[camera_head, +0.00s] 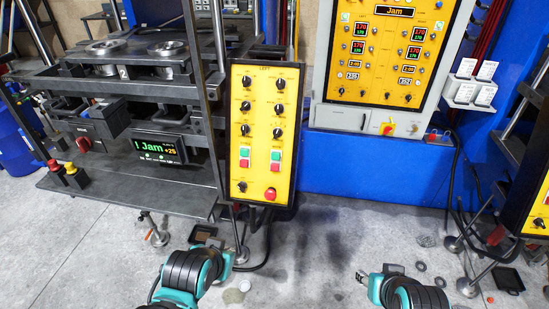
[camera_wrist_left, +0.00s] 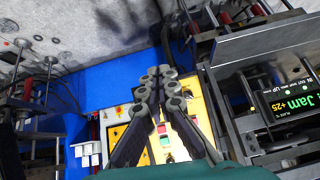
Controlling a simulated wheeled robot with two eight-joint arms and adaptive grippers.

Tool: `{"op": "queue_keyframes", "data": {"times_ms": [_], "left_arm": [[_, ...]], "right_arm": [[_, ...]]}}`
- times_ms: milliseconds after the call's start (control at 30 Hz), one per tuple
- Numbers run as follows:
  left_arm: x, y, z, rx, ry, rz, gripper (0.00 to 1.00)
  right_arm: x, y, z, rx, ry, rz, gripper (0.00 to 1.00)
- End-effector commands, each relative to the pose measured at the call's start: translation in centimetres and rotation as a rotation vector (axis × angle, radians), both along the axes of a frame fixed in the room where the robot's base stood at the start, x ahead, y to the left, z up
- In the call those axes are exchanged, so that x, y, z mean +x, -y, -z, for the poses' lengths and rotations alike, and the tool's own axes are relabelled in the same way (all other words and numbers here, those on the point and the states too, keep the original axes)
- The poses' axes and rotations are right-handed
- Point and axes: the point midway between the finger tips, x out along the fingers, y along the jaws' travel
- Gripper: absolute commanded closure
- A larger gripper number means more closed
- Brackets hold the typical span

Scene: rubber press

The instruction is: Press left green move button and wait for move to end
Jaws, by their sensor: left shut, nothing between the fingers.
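The yellow left control panel (camera_head: 265,110) stands upright at the middle of the head view, with black knobs, two columns of green and red buttons, and a red stop knob (camera_head: 271,193) below. A green button (camera_head: 245,152) sits in its left column. My left gripper (camera_wrist_left: 160,74) is shut and empty in the wrist view, its fingers crossing in front of the yellow panel and hiding part of it. In the head view my left arm is low, below the panel and apart from it. My right gripper (camera_head: 363,277) is low at the right; its finger opening is unclear.
The press (camera_head: 130,90) with its shelf and a display (camera_head: 158,149) reading "Jam +25" stands left of the panel. A larger yellow panel (camera_head: 395,50) in a grey cabinet is at the back right. Washers and a black tray (camera_head: 509,280) lie on the floor.

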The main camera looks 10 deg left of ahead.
Motion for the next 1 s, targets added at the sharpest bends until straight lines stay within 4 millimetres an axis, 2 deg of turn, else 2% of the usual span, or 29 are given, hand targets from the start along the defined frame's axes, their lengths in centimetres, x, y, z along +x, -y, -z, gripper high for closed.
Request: {"op": "queue_keyframes", "data": {"times_ms": [167, 300, 400, 500, 700, 1000], "left_arm": [[5.2, 0.4, -3.7, 0.279, 0.13, 0.26, 1.0], [9.9, 1.9, -6.9, 0.591, 0.259, 0.517, 1.0], [12.4, 3.4, -8.9, 0.804, 0.339, 0.674, 1.0], [14.1, 5.0, -10.3, 0.98, 0.402, 0.793, 1.0], [15.6, 6.8, -11.6, 1.174, 0.466, 0.91, 1.0], [15.7, 7.0, -11.6, 1.196, 0.471, 0.924, 1.0]], "right_arm": [[0.0, 0.0, -2.5, 0.0, 0.0, 0.0, 0.6], [0.0, 0.0, -4.4, 0.0, 0.0, 0.0, 0.6], [0.0, 0.0, -5.5, 0.0, 0.0, 0.0, 0.6], [0.0, 0.0, -6.3, 0.0, 0.0, 0.0, 0.6], [0.0, 0.0, -7.0, 0.0, 0.0, 0.0, 0.6], [0.0, 0.0, -6.9, 0.0, 0.0, 0.0, 0.6]]}}
